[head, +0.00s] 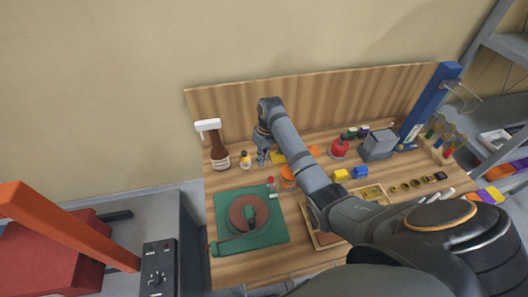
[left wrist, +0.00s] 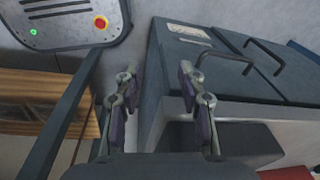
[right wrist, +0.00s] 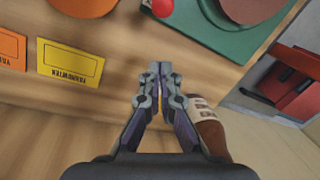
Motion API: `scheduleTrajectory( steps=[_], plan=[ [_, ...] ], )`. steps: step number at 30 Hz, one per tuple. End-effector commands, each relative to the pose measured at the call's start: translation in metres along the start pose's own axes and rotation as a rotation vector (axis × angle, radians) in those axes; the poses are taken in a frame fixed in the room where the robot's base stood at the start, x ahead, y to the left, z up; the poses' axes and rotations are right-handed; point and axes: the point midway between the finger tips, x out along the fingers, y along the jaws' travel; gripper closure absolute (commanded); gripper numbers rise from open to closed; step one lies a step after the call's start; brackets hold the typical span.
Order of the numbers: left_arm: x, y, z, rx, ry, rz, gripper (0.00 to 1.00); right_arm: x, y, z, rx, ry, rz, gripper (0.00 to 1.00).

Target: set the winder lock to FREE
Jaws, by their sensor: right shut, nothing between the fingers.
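A green base plate (head: 281,229) with a round brown reel (head: 238,209) and a dark green handle on it lies at the left of the workbench. I take it for the winder; which part is its lock, and its setting, I cannot tell. A small red knob (head: 270,181) stands at its far right corner. In the right wrist view the plate (right wrist: 226,40) and red knob (right wrist: 160,8) are at the top. My right gripper (head: 262,158) is shut and empty, above the back of the bench, beyond the plate. My left gripper (left wrist: 158,85) is open and empty, away from the bench.
A brown bottle with a white top (head: 217,150) stands close to my right gripper. A yellow label (right wrist: 70,63) lies on the bench. A red can (head: 339,149) and a grey box (head: 378,146) stand farther right. Grey drawers (left wrist: 230,65) are near my left gripper.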

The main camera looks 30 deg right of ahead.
Motion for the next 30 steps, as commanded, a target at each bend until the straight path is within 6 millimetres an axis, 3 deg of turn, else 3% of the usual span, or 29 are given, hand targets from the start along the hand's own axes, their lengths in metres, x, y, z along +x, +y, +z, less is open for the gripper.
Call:
scheduleTrajectory(
  steps=[2, 6, 9, 15, 30],
  plan=[
    [-0.009, -0.001, -0.012, -0.001, 0.018, 0.0, 0.6, 0.014, -0.001, 0.001, 0.001, -0.005, -0.001, 1.0],
    [-0.017, -0.001, -0.01, -0.001, 0.014, 0.0, 0.6, 0.039, -0.001, 0.003, 0.0, -0.003, 0.0, 1.0],
    [-0.036, -0.002, -0.002, 0.0, -0.003, 0.001, 0.6, 0.028, 0.0, 0.02, 0.0, -0.001, 0.003, 1.0],
    [-0.046, -0.003, 0.002, 0.0, -0.009, 0.001, 0.6, 0.026, 0.0, 0.036, 0.001, 0.0, 0.001, 1.0],
    [-0.042, -0.003, 0.0, 0.0, -0.006, 0.0, 0.6, 0.028, 0.001, 0.033, -0.001, 0.011, 0.005, 1.0]
  ],
)
